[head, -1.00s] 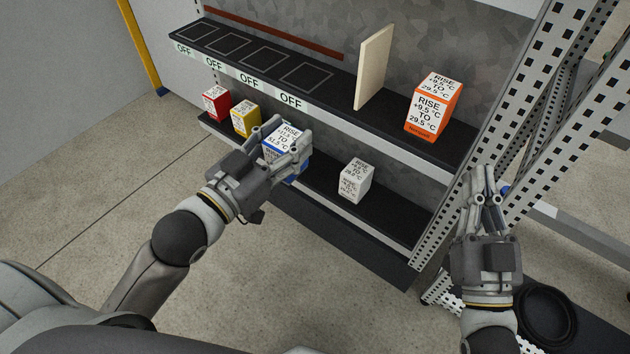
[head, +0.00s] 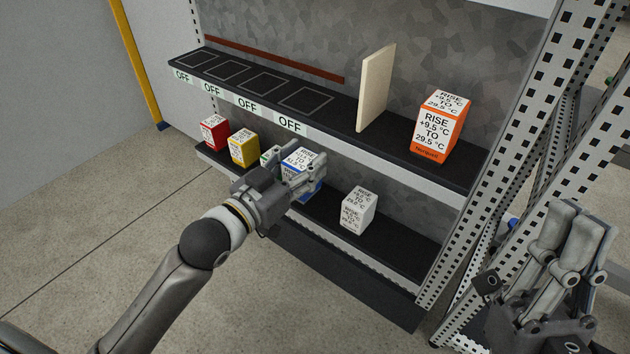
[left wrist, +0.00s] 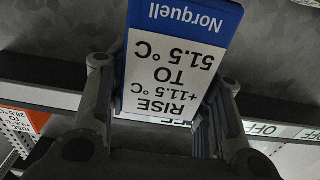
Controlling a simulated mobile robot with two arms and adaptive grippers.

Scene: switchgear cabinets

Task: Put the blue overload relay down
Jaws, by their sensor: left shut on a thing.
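The blue overload relay (head: 299,158) is a white-labelled box with blue sides, at the lower shelf in the head view. My left gripper (head: 292,172) is shut on it from the front, with a finger on either side. In the left wrist view the relay (left wrist: 172,62) fills the middle between the fingers, its label upside down. The gripper hides part of its lower side, and I cannot tell whether it touches the shelf. My right gripper (head: 580,222) is at the right edge of the head view, fingers together, with nothing seen between them.
The lower shelf (head: 400,240) holds a red box (head: 214,132), a yellow box (head: 243,148), a partly hidden green box (head: 270,155) and a grey-white box (head: 359,209). The upper shelf carries outlined squares, an upright cream panel (head: 376,88) and an orange box (head: 441,125). A perforated post (head: 490,170) stands right.

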